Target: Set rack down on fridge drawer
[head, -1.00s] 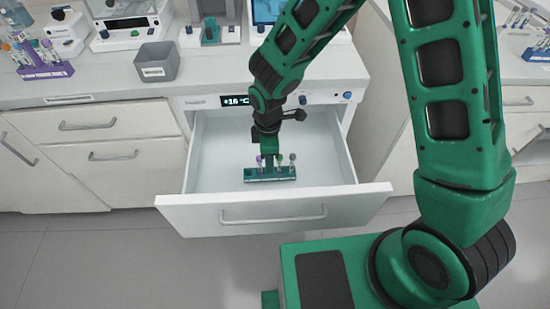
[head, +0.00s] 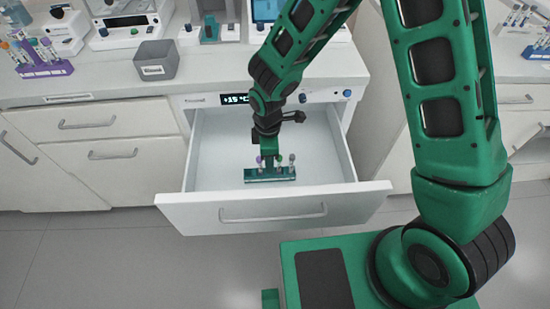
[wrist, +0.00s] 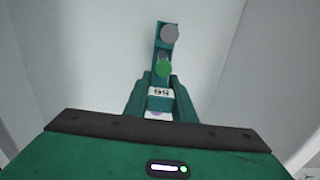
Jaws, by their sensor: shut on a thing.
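The teal rack (head: 270,175) holds a few capped tubes, with purple, green and grey caps showing. It is inside the open white fridge drawer (head: 215,150), towards its front; whether it touches the drawer floor I cannot tell. My gripper (head: 268,160) is over the middle of the rack. In the wrist view the rack (wrist: 163,50) runs up between the fingers of my gripper (wrist: 160,95), which are shut on it near a white label. A green cap and a grey cap show beyond the fingers; the near end of the rack is hidden by my gripper.
The drawer's front panel with its handle (head: 272,215) stands out over the floor. Bare drawer floor lies on both sides of the rack. On the counter above are a grey bin (head: 156,60) and a purple rack of tubes (head: 45,70).

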